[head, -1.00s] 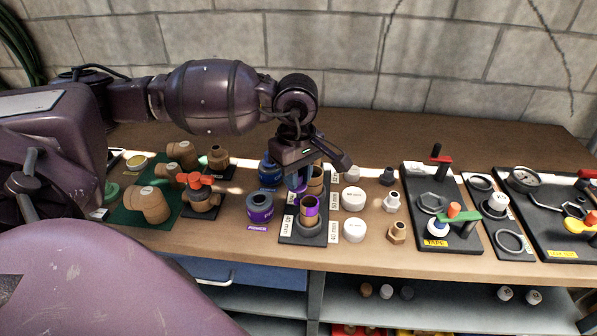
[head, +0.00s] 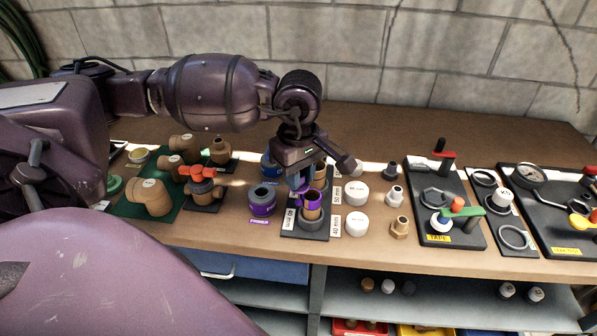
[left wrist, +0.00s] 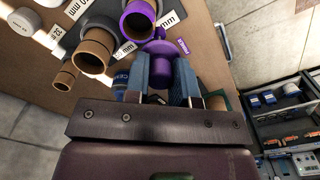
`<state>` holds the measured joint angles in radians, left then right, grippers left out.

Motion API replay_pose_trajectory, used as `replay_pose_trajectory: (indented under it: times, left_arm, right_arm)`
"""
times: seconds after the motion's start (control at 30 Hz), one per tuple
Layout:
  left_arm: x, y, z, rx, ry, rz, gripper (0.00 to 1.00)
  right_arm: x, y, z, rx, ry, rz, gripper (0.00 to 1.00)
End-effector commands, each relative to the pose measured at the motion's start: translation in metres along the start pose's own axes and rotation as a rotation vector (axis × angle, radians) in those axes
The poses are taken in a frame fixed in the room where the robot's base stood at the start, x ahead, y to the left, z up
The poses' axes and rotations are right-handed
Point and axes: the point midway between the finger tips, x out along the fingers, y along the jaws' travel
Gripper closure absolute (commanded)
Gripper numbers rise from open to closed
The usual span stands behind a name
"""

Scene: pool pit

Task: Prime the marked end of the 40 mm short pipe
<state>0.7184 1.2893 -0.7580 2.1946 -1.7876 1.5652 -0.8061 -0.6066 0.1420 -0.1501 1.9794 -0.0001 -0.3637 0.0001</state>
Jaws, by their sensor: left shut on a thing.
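My left gripper (head: 297,183) is shut on a purple dauber (left wrist: 158,47), which also shows in the head view as a purple patch below the fingers. The 40 mm short pipe (head: 312,212) stands upright in a dark holder, its upper end banded purple. In the left wrist view its purple rim (left wrist: 138,20) lies right beside the dauber; I cannot tell whether they touch. The primer pot (head: 262,203), purple with a dark opening, stands left of the holder behind its PRIMER label. My right gripper is not in view.
Another brown pipe (head: 320,172) stands behind in the same holder (head: 308,234). A blue can (head: 268,166) is close to the left. White caps (head: 356,193) and fittings stand to the right. A tape board (head: 447,236) lies farther right. The bench front edge is near.

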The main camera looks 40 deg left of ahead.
Motion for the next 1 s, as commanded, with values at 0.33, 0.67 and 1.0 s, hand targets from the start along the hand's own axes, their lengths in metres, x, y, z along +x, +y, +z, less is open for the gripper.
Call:
replay_pose_trajectory:
  times: [0.33,0.67,1.0]
  left_arm:
    - [0.000,-0.001,0.008,0.001,0.000,0.000,1.00]
    - [0.001,-0.001,0.015,0.002,-0.001,-0.001,1.00]
    - [0.001,0.001,0.021,0.001,0.000,0.000,1.00]
  right_arm:
    - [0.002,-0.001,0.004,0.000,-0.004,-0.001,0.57]
    - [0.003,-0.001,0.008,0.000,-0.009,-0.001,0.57]
    - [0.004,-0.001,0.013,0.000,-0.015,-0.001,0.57]
